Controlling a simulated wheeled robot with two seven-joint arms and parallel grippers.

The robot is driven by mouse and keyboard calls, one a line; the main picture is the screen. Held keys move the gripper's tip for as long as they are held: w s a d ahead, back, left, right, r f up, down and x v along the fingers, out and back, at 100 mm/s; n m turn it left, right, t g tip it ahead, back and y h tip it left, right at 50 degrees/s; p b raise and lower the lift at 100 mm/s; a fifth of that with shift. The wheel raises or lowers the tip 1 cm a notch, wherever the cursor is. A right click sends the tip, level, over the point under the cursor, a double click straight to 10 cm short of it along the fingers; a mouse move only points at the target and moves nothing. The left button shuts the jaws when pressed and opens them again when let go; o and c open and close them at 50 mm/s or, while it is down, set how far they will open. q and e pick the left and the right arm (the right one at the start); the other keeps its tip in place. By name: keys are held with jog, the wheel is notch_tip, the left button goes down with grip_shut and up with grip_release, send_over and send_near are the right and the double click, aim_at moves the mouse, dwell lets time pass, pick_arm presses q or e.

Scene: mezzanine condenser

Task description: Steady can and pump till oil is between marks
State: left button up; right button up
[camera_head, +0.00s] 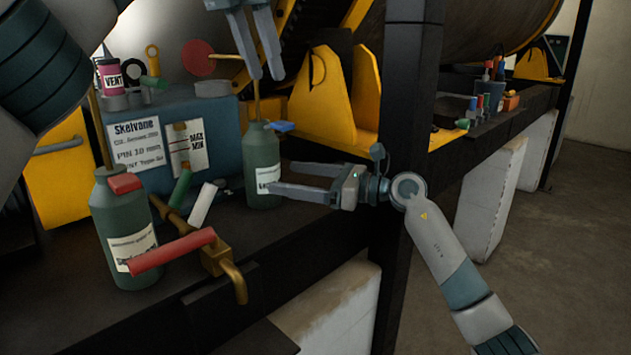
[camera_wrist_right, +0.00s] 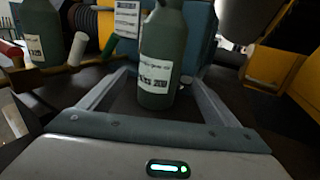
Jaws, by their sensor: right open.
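A dark green can (camera_head: 262,165) with a white label, a blue piece near its neck and a thin yellow rod on top stands upright on the dark bench. My right gripper (camera_head: 282,177) is open and level beside it; in the right wrist view the can (camera_wrist_right: 160,60) shows between the spread fingers, with no clear grip. My left gripper (camera_head: 265,74) points down above the rod, fingers apart. A MAX/MIN card (camera_head: 190,146) is on the blue box (camera_head: 150,112). No oil level can be made out.
A second green can (camera_head: 122,225) with a red piece stands front left. A brass valve (camera_head: 222,260) with a red handle (camera_head: 172,251) sits at the bench edge. A yellow bracket (camera_head: 322,95) and black post (camera_head: 408,100) stand right. Several small coloured items are behind.

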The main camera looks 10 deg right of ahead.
aim_at(264, 174)
jog(key=x, duration=0.7)
jog(key=shift+a, duration=0.2)
jog(key=c, duration=2)
jog(key=shift+o, duration=0.2)
